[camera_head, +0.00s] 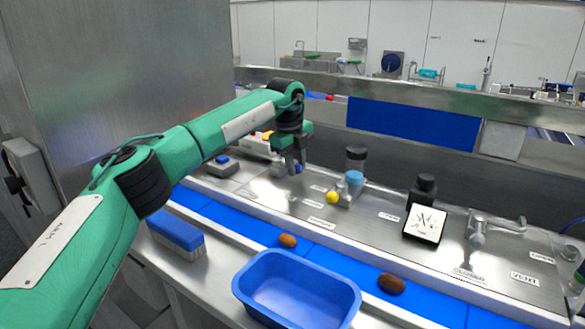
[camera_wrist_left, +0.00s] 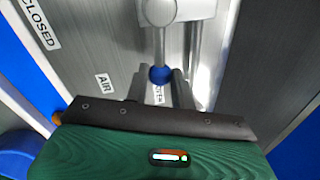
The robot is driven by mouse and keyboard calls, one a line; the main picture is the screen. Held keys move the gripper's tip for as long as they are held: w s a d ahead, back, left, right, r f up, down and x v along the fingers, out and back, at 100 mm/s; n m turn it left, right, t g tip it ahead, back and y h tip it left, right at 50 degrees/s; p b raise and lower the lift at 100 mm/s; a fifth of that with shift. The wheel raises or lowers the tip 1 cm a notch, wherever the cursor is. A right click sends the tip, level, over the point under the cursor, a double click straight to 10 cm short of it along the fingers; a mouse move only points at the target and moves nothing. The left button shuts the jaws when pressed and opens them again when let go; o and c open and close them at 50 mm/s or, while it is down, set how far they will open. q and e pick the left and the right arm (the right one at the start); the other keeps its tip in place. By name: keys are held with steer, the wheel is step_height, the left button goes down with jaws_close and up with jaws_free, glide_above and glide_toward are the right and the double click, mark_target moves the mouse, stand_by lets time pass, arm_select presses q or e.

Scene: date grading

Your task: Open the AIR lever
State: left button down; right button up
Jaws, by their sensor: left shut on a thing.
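A lever with a round blue knob (camera_wrist_left: 160,75) runs down from a pale pivot block (camera_wrist_left: 172,10) in the left wrist view. An AIR label (camera_wrist_left: 104,85) lies on the panel to the left of the knob, and a CLOSED label (camera_wrist_left: 41,23) is further up. Another label under the knob is partly hidden. My left gripper (camera_head: 289,168) is shut on the blue knob, with a finger on each side of it. The knob also shows at the fingertips in the head view (camera_head: 298,169). My right gripper is not in view.
Further right are a gauge (camera_head: 425,223) and a metal lever (camera_head: 497,222) near the VENT label. In front are a blue belt, a brush (camera_head: 175,230), a blue bin (camera_head: 250,288) and dates (camera_head: 391,284).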

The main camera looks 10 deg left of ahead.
arm_select(q)
steer(key=shift+w+d+r+n, duration=0.1)
steer(key=shift+w+n, duration=0.15)
steer(key=shift+n, duration=0.15)
steer(key=c, duration=1.2)
jaws_free()
steer(key=shift+r+b, duration=0.25)
steer(key=shift+b, duration=0.05)
steer(key=r, duration=0.4)
steer(key=s+a+r+b, duration=0.1)
steer(key=r, duration=0.3)
steer(key=s+r+b, duration=0.1)
steer(key=r, duration=0.4)
steer(key=shift+s+a, duration=0.1)
steer(key=shift+a, duration=0.05)
